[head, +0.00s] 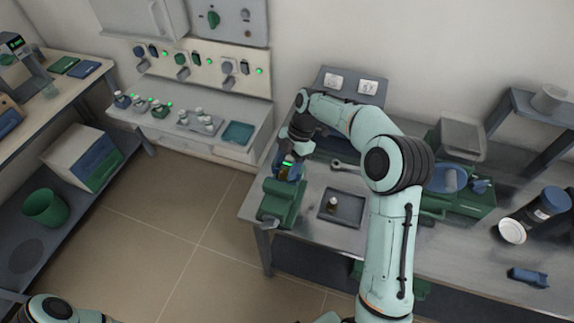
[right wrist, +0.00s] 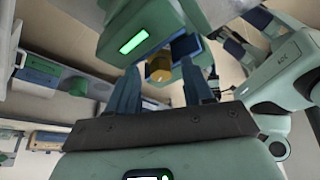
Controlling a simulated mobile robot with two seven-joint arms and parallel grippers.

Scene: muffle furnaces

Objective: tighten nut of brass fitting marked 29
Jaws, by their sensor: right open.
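My right gripper (head: 285,176) is open and points down over the green vise (head: 279,207) at the left end of the metal workbench. In the right wrist view its two blue fingers (right wrist: 160,76) stand apart, with a brass-coloured part (right wrist: 158,68) showing in the gap between them. I cannot tell whether the fingers touch it, and no marking is readable. A wrench (head: 345,165) lies on the bench to the right of the gripper. A small brownish part (head: 333,203) stands in a dark tray (head: 350,217). My left gripper is out of view.
Right of my arm are a green machine (head: 470,207), a dark blue cylinder (head: 548,203) and a blue item (head: 528,277) on the workbench. The tiled floor (head: 165,235) to the left is clear.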

